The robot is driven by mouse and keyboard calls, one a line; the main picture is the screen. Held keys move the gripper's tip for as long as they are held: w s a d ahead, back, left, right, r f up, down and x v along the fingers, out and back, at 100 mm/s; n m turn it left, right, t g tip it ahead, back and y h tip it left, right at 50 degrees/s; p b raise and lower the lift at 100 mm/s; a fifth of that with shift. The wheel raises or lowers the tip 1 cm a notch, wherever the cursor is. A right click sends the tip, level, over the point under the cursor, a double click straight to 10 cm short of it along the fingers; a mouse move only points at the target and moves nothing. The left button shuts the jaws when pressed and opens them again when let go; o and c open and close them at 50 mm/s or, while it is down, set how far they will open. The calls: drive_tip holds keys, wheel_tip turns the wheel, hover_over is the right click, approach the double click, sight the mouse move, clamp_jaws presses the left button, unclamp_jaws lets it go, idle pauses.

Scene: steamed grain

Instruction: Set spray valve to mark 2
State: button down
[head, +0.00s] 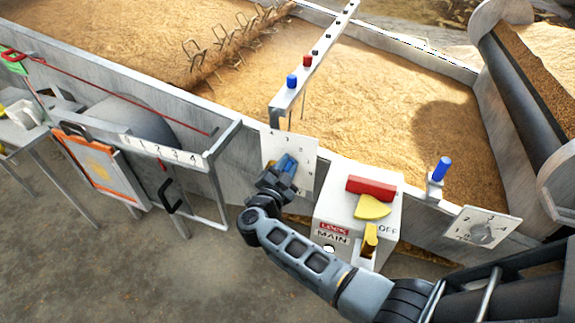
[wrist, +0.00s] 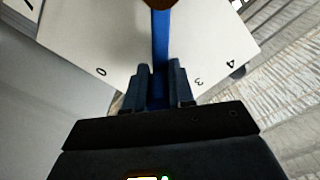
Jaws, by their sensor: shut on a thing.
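A white plate (head: 305,163) with small number marks stands upright on the bin's front wall, in the middle of the head view. A blue lever (head: 287,163) is mounted on it; no spray valve name is readable. My gripper (head: 281,176) is at the lever. In the wrist view, my gripper (wrist: 160,72) is shut on the blue lever (wrist: 161,38), which runs from a brown hub (wrist: 160,3) down between the fingers. On the plate (wrist: 80,35), marks 0, 3 and 4 can be read; the lever's end lies between 0 and 3. The fingers hide the lever's end.
A white box (head: 330,205) with a red block (head: 371,187) and yellow handles is right of my gripper. Further right are a blue knob (head: 442,168) and a numbered dial plate (head: 485,228). A rail frame (head: 165,150) with numbers and a black handle is left.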

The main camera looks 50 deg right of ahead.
drive_tip(key=shift+w+a+r+n+p, duration=0.1)
drive_tip(key=shift+w+r+n+p, duration=0.1)
drive_tip(key=shift+n+p, duration=0.25)
drive_tip(key=c, duration=1)
unclamp_jaws()
drive_tip(key=shift+o, duration=0.2)
drive_tip(key=v, duration=0.7)
drive_tip(key=shift+s+a, duration=0.15)
drive_tip(key=shift+a, duration=0.2)
drive_tip(key=shift+s, duration=0.1)
